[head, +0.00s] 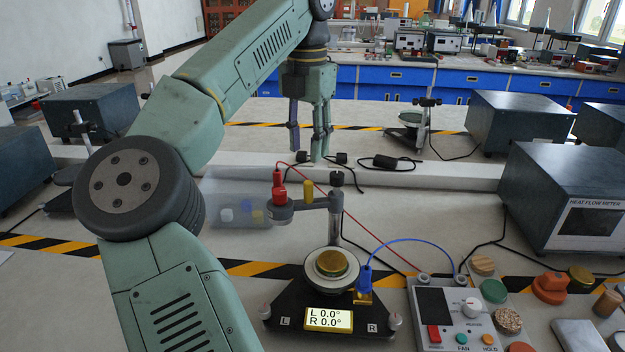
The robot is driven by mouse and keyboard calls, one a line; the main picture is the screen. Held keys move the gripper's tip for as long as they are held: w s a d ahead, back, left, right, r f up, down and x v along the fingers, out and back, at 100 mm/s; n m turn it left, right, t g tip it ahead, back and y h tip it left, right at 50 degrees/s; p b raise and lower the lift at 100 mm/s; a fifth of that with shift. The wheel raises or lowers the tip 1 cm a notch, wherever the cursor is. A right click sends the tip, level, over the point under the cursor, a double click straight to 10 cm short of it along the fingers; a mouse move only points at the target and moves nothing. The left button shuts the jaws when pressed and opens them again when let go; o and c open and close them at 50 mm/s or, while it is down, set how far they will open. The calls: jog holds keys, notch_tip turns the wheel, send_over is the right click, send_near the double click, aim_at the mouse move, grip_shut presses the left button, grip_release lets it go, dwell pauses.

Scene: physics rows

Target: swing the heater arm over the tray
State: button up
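The heater arm (314,203) is a grey bar on an upright post, reaching left from it. Its round grey head (280,210) carries a red plug, and a yellow peg (308,190) stands on the bar. A round pale tray (316,279) with a brass disc (332,264) sits on a black base in front of the post. The head is left of and behind the tray, not above it. My gripper (308,150) hangs fingers down behind the heater arm, in the air and apart from it. Its fingers are spread with nothing seen between them.
A clear box (228,190) is left of the heater head. Red and blue cables run to a control box (455,315) at right. A heat flow meter (575,195) and loose discs (493,290) lie further right. A white ledge (430,177) crosses behind.

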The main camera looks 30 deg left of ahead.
aim_at(308, 182)
notch_tip(308, 182, down, 10)
jog(key=shift+d+f+p, duration=0.1)
jog(key=shift+f+p, duration=0.05)
jog(key=shift+p, duration=0.25)
grip_shut()
dwell(0.4)
dwell(0.4)
